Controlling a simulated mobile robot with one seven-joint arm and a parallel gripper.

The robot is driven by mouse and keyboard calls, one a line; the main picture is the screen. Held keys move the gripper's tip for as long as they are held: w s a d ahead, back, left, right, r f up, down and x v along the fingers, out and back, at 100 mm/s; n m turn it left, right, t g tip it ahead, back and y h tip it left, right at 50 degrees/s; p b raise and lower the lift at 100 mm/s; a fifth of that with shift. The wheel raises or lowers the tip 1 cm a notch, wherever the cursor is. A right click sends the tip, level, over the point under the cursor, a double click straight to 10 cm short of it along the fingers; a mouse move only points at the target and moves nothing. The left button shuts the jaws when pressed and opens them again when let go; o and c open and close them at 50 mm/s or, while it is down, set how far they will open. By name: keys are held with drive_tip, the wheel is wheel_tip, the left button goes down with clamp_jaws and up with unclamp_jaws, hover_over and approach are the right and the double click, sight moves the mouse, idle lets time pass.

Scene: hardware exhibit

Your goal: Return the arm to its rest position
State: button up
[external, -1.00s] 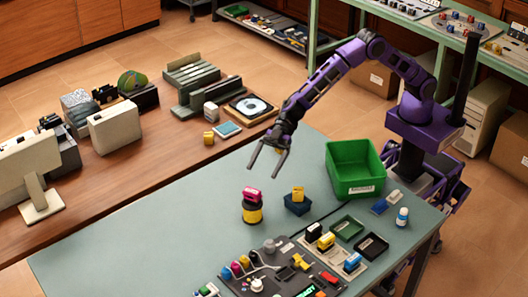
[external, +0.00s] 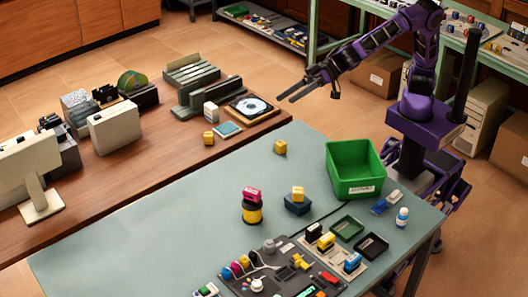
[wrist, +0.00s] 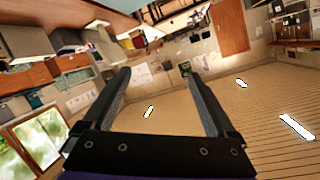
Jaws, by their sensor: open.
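My gripper (external: 303,90) is open and empty, raised above and behind the green table's far edge and pointing left. In the wrist view my gripper (wrist: 158,82) shows two dark fingers spread apart with nothing between them, the room tilted beyond. A small yellow block (external: 280,147) stands alone on the green table (external: 150,235), clear of the gripper.
A green bin (external: 355,170), a blue box with a yellow block (external: 298,195) and a yellow-and-black spool (external: 252,208) stand on the table. A control panel (external: 265,270) is in front. A wooden counter (external: 130,175) with equipment lies left. Air around the gripper looks clear.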

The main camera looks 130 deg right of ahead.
drive_tip(key=s+d+r+m+g, duration=0.2)
drive_tip(key=s+d+m, duration=0.1)
drive_tip(key=s+m, duration=0.6)
drive_tip(key=s+a+f+m+g+y+p, duration=0.15)
drive_tip(key=s+f+m+g, duration=0.25)
drive_tip(key=s+f, duration=0.45)
drive_tip(key=s+a+n+g, duration=0.1)
drive_tip(key=s+a+n, duration=0.2)
drive_tip(key=s+n, duration=0.7)
drive_tip(key=s+a+f+n+g+p, duration=0.1)
drive_tip(key=s+a+n+g, duration=0.1)
drive_tip(key=s+n, duration=0.7)
drive_tip(key=shift+s+a+n, duration=0.4)
drive_tip(key=shift+s+a, duration=0.1)
drive_tip(key=shift+s, duration=2.85)
